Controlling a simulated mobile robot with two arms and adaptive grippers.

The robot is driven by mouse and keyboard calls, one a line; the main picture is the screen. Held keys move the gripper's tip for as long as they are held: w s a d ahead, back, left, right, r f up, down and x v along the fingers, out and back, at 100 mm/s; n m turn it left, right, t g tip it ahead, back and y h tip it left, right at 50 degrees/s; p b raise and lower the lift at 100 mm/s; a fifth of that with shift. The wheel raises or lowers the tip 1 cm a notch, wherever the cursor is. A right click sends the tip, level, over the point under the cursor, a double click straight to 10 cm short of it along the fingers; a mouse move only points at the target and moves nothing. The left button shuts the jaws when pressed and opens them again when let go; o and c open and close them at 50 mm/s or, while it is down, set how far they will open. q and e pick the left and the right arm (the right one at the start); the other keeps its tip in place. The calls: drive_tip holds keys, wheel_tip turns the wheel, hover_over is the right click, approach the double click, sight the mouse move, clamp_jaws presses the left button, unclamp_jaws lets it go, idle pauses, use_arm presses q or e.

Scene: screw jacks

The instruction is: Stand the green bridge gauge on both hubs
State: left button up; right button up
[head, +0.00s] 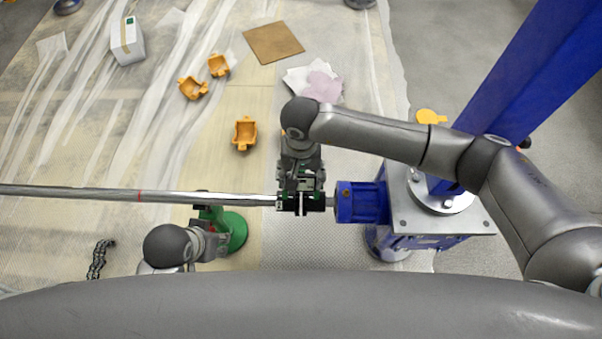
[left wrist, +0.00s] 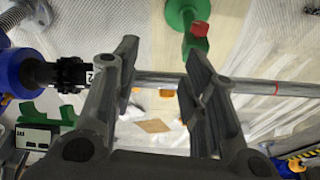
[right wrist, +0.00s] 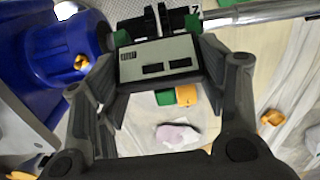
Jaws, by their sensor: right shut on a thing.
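The green bridge gauge (right wrist: 158,60) has a grey box body and green legs. My right gripper (right wrist: 160,75) is shut on it, one finger on each side. In the head view my right gripper (head: 300,185) is over the black coupling hubs (head: 300,203), hiding most of the gauge. In the left wrist view the gauge's green legs (left wrist: 68,118) point toward the hubs (left wrist: 70,74), with a visible gap. Contact cannot be told in the right wrist view. My left gripper (left wrist: 163,75) is open and empty; the steel shaft (left wrist: 250,86) passes beyond its fingers.
A blue gearbox (head: 360,202) stands right of the hubs. A green stand (head: 234,232) with a red knob (left wrist: 200,28) is at the shaft. Several orange pieces (head: 244,133), a brown board (head: 273,42), a pink cloth (head: 322,86) and a chain (head: 100,258) lie on the floor.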

drive_tip(key=shift+f+b, duration=0.5)
drive_tip(key=shift+f, duration=0.3)
drive_tip(key=shift+f+b, duration=0.5)
drive_tip(key=shift+f, duration=0.05)
drive_tip(key=shift+f+b, duration=0.75)
drive_tip(key=shift+f, duration=0.05)
drive_tip(key=shift+f+b, duration=0.4)
drive_tip(key=shift+b, duration=0.05)
use_arm(q)
drive_tip(key=w+d+r+t+h, duration=0.1)
drive_tip(key=w+d+r+t, duration=0.1)
drive_tip(key=w+r+t, duration=0.3)
drive_tip(key=w+r, duration=0.1)
drive_tip(key=w, duration=0.2)
drive_tip(key=shift+w+d+t, duration=0.25)
drive_tip(key=shift+d+t, duration=0.05)
drive_tip(key=shift+d, duration=0.1)
drive_tip(key=shift+w+r, duration=0.15)
drive_tip(key=shift+w, duration=0.05)
drive_tip(key=shift+w+d+r+t+h, duration=0.15)
drive_tip(key=shift+w+r+t+h, duration=0.05)
drive_tip(key=shift+w+t+h, duration=0.1)
use_arm(e)
drive_tip(key=shift+f, duration=0.1)
use_arm(q)
drive_tip(key=shift+r, duration=0.1)
drive_tip(key=shift+w+d+r+t+b, duration=0.35)
drive_tip(key=shift+w+r+t, duration=0.25)
drive_tip(key=shift+w+r, duration=0.1)
